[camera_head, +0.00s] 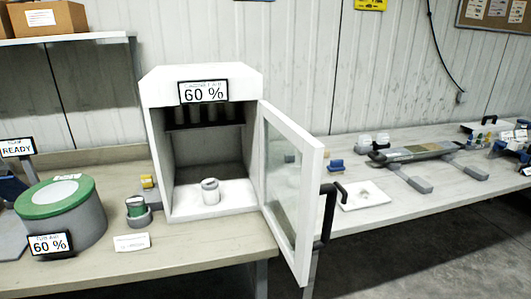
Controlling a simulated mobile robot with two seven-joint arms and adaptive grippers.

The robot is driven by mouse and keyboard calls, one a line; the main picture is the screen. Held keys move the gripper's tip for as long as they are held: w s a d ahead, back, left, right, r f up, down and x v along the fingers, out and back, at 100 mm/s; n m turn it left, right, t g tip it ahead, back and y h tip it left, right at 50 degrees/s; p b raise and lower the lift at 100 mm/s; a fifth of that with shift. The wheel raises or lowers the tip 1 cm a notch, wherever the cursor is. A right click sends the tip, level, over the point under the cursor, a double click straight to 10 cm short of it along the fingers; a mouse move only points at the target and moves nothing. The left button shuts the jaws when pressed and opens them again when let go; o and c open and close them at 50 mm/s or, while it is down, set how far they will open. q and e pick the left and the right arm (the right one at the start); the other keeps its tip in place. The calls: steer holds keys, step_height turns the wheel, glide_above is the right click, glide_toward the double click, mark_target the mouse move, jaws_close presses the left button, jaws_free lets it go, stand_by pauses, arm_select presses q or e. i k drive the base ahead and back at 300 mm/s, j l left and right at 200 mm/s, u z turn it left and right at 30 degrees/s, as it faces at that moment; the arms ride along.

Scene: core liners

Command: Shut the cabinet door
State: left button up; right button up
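A white cabinet (158,150) stands on the bench, with a display reading 60 % on its upper front. Its door (310,200) is hinged on the right side and stands wide open, swung out past the bench's front edge. The door has a white frame, a clear pane and a black handle (328,215) on its outer face. A small white cylinder (210,191) stands upright on the cabinet floor, and several dark-ended tubes hang in the upper part. Neither of my grippers is in view.
A green-lidded round container (60,207) and a small green-and-grey item (138,211) stand left of the cabinet. A white card (131,242) lies in front. The right bench (410,205) holds a long grey device (420,152). Floor (420,262) shows right of the door.

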mark_target(313, 150)
steer(key=i+l+u, duration=0.1)
steer(key=l+u, duration=0.35)
steer(key=l, duration=0.5)
steer(key=l+u, duration=0.4)
steer(key=l, duration=0.55)
